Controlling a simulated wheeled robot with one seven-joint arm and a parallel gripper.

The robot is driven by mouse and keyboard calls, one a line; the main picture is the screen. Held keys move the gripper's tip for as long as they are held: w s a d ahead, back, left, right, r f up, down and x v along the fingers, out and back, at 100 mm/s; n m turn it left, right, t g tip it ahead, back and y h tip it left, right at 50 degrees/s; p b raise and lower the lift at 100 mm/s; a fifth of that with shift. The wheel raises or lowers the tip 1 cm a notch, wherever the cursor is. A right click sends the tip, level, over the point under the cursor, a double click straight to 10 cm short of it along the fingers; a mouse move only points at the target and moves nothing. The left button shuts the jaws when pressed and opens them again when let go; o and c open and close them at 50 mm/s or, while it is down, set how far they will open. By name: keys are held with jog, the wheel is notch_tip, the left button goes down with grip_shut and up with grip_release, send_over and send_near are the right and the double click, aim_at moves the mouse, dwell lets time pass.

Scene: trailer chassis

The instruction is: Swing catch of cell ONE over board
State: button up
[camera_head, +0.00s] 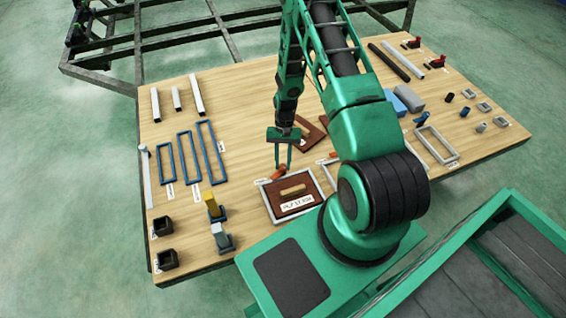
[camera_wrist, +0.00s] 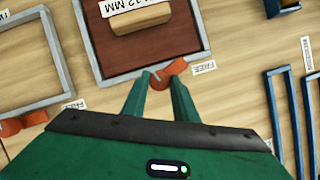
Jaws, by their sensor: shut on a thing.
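The cell is a grey frame (camera_head: 265,203) with a dark brown board (camera_head: 275,193) lying in it. The board has a light wooden handle block and a white label; in the wrist view the board (camera_wrist: 125,55) fills the top middle. An orange catch (camera_head: 278,173) sits at the far edge of this frame; the catch (camera_wrist: 169,71) also shows in the wrist view, beside a "FREE" label. My gripper (camera_head: 282,167) points down with its fingertips on the catch, shut on it. The fingers hide part of the catch, and I cannot tell whether it overlaps the board.
An empty grey frame (camera_wrist: 69,75) with another orange catch (camera_wrist: 20,124) stands beside this cell. A brown board with an opening (camera_head: 308,138) lies behind my gripper. Blue frames (camera_head: 165,163) lie to the left. Yellow and grey upright pieces stand at the front left.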

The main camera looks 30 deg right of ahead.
jog(key=n, duration=0.2)
jog(key=n+h, duration=0.1)
jog(key=shift+w+a+n+h, duration=0.1)
jog(key=shift+a+n+h, duration=0.1)
jog(key=shift+n+h, duration=0.15)
jog(key=n+h, duration=0.1)
jog(key=n, duration=0.2)
jog(key=shift+a+n+g, duration=0.1)
jog(key=shift+n+g, duration=0.25)
jog(key=shift+g, duration=0.05)
jog(key=n+h, duration=0.1)
jog(key=n, duration=0.2)
jog(key=n+t+h, duration=0.1)
jog(key=n, duration=0.2)
jog(key=shift+a+h, duration=0.15)
jog(key=shift+h, duration=0.1)
jog(key=shift+n, duration=0.3)
jog(key=o, duration=1)
